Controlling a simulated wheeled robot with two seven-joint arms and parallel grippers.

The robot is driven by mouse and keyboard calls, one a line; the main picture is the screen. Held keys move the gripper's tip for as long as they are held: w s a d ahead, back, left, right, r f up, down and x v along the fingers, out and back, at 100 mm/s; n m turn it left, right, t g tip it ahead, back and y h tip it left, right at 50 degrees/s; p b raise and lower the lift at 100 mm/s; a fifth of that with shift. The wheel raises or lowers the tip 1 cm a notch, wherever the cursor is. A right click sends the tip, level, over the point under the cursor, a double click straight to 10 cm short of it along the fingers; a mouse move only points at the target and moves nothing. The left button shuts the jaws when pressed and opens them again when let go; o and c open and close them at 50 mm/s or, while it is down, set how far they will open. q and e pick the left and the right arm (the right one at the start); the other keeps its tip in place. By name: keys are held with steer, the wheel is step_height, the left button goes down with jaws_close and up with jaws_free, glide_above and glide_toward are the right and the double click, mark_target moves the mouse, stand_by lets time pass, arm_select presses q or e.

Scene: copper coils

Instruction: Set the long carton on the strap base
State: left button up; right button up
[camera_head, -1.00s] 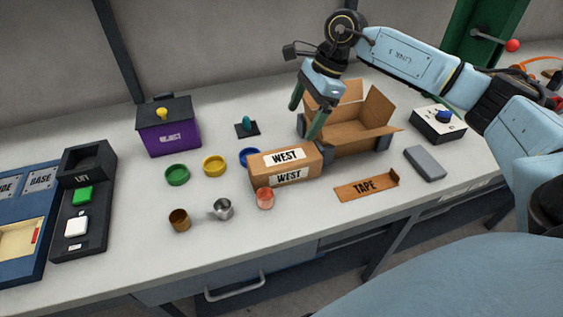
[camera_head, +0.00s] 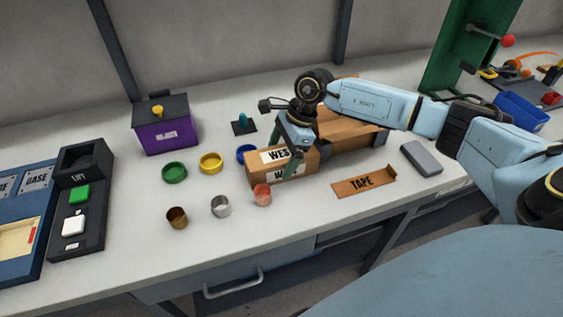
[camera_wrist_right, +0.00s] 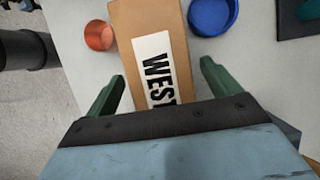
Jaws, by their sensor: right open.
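The long carton (camera_head: 268,171) is a brown box with white WEST labels, lying on the bench in front of an open brown box. My right gripper (camera_head: 291,160) is over it, pointing down. In the right wrist view the carton (camera_wrist_right: 135,40) runs between the two green fingers of the open gripper (camera_wrist_right: 160,75), with a gap on each side. The gripper hides part of the carton and its label in the head view. A blue panel at the far left carries a BASE plate (camera_head: 37,180); I cannot tell whether it is the strap base. My left gripper is out of view.
The open box (camera_head: 352,131) stands behind the gripper. Copper (camera_head: 262,195), steel (camera_head: 220,206) and brown (camera_head: 177,218) cups stand in front. A TAPE piece (camera_head: 362,183) lies right.

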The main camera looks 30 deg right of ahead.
steer(key=c, duration=1.4)
